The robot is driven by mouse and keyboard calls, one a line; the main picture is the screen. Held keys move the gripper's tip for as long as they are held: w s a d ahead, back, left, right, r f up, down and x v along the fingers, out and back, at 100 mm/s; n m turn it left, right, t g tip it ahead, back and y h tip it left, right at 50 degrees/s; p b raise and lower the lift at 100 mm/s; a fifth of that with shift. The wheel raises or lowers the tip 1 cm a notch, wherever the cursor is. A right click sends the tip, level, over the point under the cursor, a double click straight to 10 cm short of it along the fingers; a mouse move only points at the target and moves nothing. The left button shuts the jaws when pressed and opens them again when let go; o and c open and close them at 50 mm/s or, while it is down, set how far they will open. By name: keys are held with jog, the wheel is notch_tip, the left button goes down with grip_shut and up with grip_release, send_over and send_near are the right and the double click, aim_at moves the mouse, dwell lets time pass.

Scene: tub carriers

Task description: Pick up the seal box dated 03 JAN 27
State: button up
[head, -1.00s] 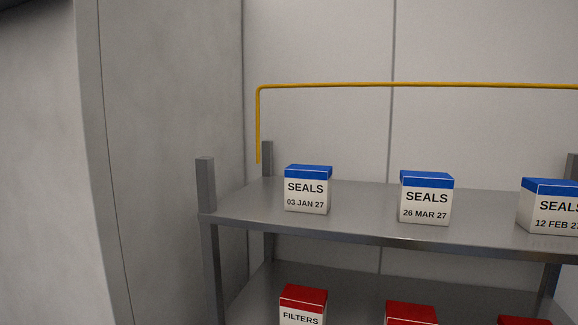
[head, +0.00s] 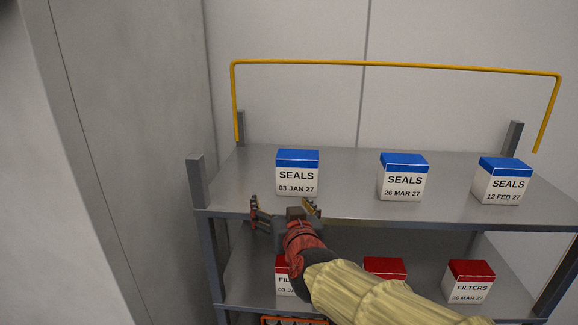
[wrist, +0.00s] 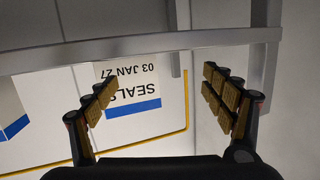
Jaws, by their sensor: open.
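The seal box dated 03 JAN 27 (head: 297,172), white with a blue lid, stands at the left of the upper shelf (head: 345,200). It also shows upside down in the wrist view (wrist: 140,90), between my open fingers and beyond them. My gripper (head: 285,208) is open and empty at the shelf's front edge, below and in front of this box, not touching it as far as I can tell. The seal boxes dated 26 MAR 27 (head: 403,178) and 12 FEB 27 (head: 502,182) stand to its right.
Red-lidded filter boxes (head: 468,283) stand on the lower shelf, partly hidden by my arm. A grey corner post (head: 197,182) rises at the shelf's left front. A yellow rail (head: 400,66) runs above the back. A grey wall (head: 130,130) is at the left.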

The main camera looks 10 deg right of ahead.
aim_at(297, 172)
jog(key=o, duration=0.4)
jog(key=w+d+h, duration=0.1)
jog(key=w+m+h, duration=0.1)
jog(key=w+d+r+m+t+h, duration=0.1)
jog(key=shift+w+d+r+h, duration=0.1)
jog(key=shift+w+d+h, duration=0.2)
jog(key=shift+w+d, duration=0.05)
jog(key=shift+c, duration=0.2)
jog(key=shift+w+d+m+h, duration=0.15)
jog(key=shift+w+m+h, duration=0.15)
jog(key=shift+h, duration=0.2)
jog(key=shift+w+d+r+h+p, duration=0.15)
jog(key=shift+d+h+p, duration=0.15)
jog(key=shift+d+h, duration=0.3)
jog(key=x, duration=0.2)
jog(key=p+x, duration=0.1)
jog(key=x, duration=0.2)
jog(key=p+x, duration=0.1)
jog(key=x, duration=0.1)
jog(key=shift+w+d+r, duration=0.1)
jog(key=shift+w+r, duration=0.15)
jog(key=shift+w, duration=0.05)
jog(key=shift+s, duration=0.1)
jog(key=shift+s, duration=0.1)
jog(key=c, duration=1.4)
